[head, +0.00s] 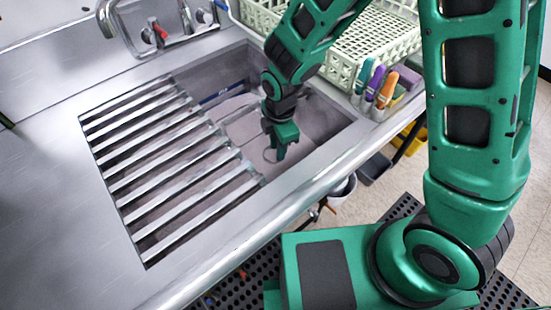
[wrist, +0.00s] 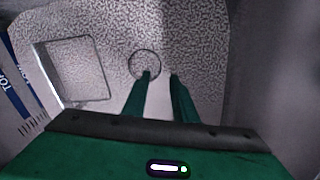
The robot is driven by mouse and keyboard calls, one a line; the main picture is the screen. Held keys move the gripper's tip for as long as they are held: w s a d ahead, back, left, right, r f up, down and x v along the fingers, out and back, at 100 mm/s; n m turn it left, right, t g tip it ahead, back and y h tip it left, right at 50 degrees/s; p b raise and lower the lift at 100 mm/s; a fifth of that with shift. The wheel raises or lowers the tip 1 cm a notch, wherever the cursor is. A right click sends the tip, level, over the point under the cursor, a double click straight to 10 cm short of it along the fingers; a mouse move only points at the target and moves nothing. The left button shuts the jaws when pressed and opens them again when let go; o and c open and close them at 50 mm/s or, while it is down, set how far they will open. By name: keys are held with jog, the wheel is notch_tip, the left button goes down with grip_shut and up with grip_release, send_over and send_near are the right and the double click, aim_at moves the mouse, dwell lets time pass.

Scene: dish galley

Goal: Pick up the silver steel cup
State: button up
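A thin round rim (wrist: 131,57) lies on the speckled grey sink floor in the wrist view. It looks like the silver steel cup, but its walls blend into the floor and I cannot tell its height. A faint ring outline also shows just left of my gripper in the head view (head: 266,156). My gripper (wrist: 160,76) points down into the sink, its two fingers apart with nothing visible between them. The left fingertip overlaps the near right edge of the rim; I cannot tell whether it touches. In the head view my gripper (head: 279,155) is low in the right part of the basin.
A square clear-looking container (wrist: 42,70) and a blue lettered strip (wrist: 14,88) lie left of the rim. Steel slats (head: 165,165) cover the sink's left part. A dish rack (head: 375,40) with coloured-handled utensils (head: 374,84) stands behind right. Sink walls are close.

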aim_at(277, 163)
jog(key=shift+w+f, duration=0.2)
jog(key=shift+f, duration=2.2)
jog(key=shift+w+f, duration=0.2)
jog(key=shift+f, duration=2.15)
grip_shut()
